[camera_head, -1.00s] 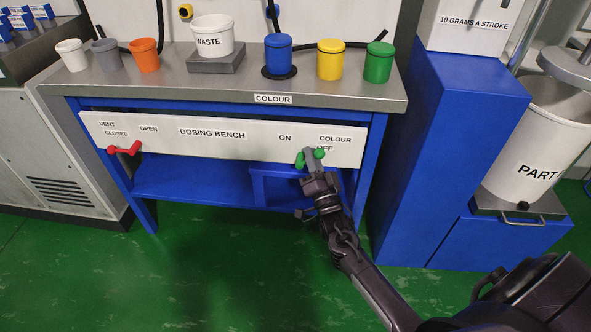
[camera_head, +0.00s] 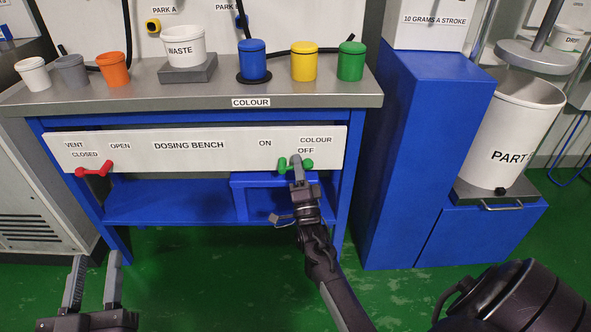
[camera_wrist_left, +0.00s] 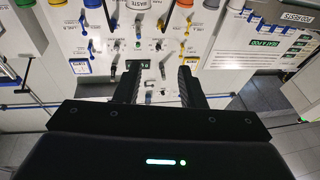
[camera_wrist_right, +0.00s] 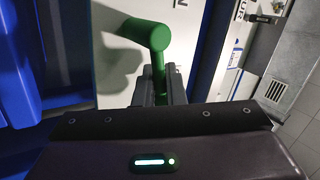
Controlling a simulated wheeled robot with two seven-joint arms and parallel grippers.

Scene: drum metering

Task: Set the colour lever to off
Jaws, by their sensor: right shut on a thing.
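The green colour lever (camera_head: 308,164) is on the white front panel of the dosing bench, below the OFF label (camera_head: 306,151) and right of the ON label (camera_head: 265,143). It lies nearly level, its right end under OFF. My right gripper (camera_head: 297,162) is shut on the lever and hides its middle. In the right wrist view the green lever (camera_wrist_right: 150,33) runs down between the fingers (camera_wrist_right: 159,88). My left gripper (camera_head: 95,262) is open and empty at the lower left, apart from the bench; its open fingers show in the left wrist view (camera_wrist_left: 160,75).
A red vent lever (camera_head: 94,169) is at the panel's left. Blue, yellow and green lidded pots (camera_head: 303,62), a WASTE pot (camera_head: 184,46) and open cups stand on the bench top (camera_head: 130,97). A blue cabinet (camera_head: 425,160) stands at the right.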

